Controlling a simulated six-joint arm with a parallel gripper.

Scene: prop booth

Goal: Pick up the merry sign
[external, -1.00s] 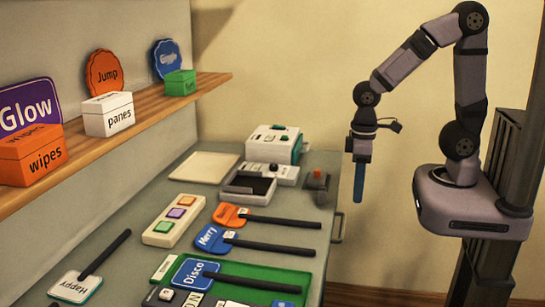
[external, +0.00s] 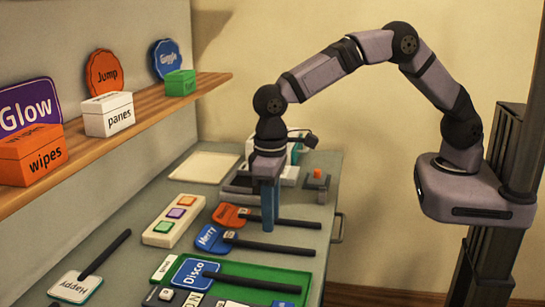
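The merry sign (external: 211,238) is a blue paddle lettered "Merry" with a dark handle (external: 270,246). It lies flat on the table, its handle pointing right. My gripper (external: 268,228) points straight down with blue fingers, over the table by the orange sign's handle and just beyond the merry sign's handle. The fingers overlap in this view, so their opening cannot be told. I see nothing held in them. Whether the fingertips touch the table or the orange sign's handle is unclear.
An orange sign (external: 229,215) lies behind the merry sign. A Disco sign (external: 193,272) lies in front on a green tray (external: 250,270). A button panel (external: 174,221) is to the left. A shelf (external: 150,112) with boxes runs along the left wall.

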